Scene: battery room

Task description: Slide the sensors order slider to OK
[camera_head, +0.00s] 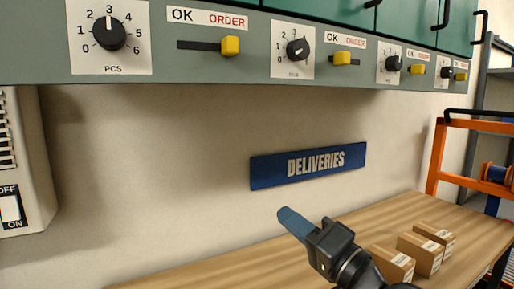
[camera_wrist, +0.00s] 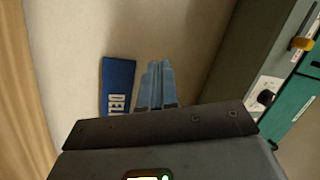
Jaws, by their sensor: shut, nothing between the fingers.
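A grey panel (camera_head: 180,70) on the wall carries several yellow slider knobs under OK/ORDER labels. The leftmost yellow knob (camera_head: 230,46) sits at the right, ORDER end of its slot. The second yellow knob (camera_head: 342,58) sits toward the left, OK side, with slot showing to its right. Two smaller knobs (camera_head: 418,69) (camera_head: 461,76) are farther right; their settings are hard to tell. No name marking the sensors slider is legible. My gripper (camera_head: 284,213) is shut and empty, below the panel, touching no slider. Its blue fingers (camera_wrist: 156,85) are together in the wrist view.
Black dials (camera_head: 109,33) sit beside the sliders, with green cabinet fronts (camera_head: 330,10) above. A blue DELIVERIES sign (camera_head: 270,171) is on the wall. A wooden table (camera_head: 375,217) holds cardboard boxes (camera_head: 419,253). An orange frame (camera_head: 438,157) stands right; a switch box (camera_head: 25,165) is left.

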